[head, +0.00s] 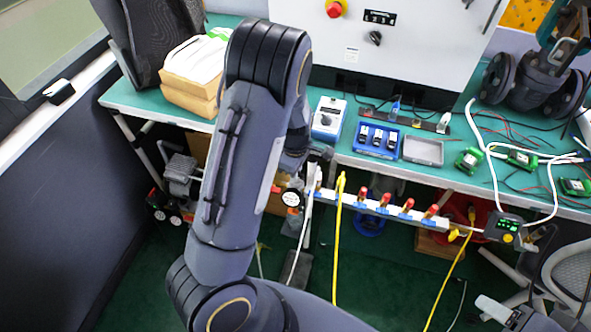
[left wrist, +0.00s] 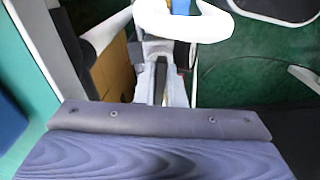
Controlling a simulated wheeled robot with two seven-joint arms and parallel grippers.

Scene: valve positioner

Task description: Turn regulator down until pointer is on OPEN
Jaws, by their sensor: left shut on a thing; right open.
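My left arm crosses the middle of the head view, and its gripper (head: 319,153) is at the bench's front edge, partly hidden by the arm. It is shut on what seems to be the regulator, at the left end of the manifold bar. The regulator itself is mostly hidden. A small round gauge (head: 293,197) with a white face hangs just below. I cannot read a pointer or an OPEN mark. My right gripper (head: 497,312) is open and empty at the bottom right. In the left wrist view a white curved part (left wrist: 185,22) crosses the top; the grip is unclear.
The manifold bar (head: 377,209) carries several red-handled valves and yellow hoses. A positioner with a green display (head: 503,227) is at its right end. The green bench (head: 455,189) holds a blue-white box (head: 328,118), a blue tray (head: 375,140) and a large grey valve (head: 533,80).

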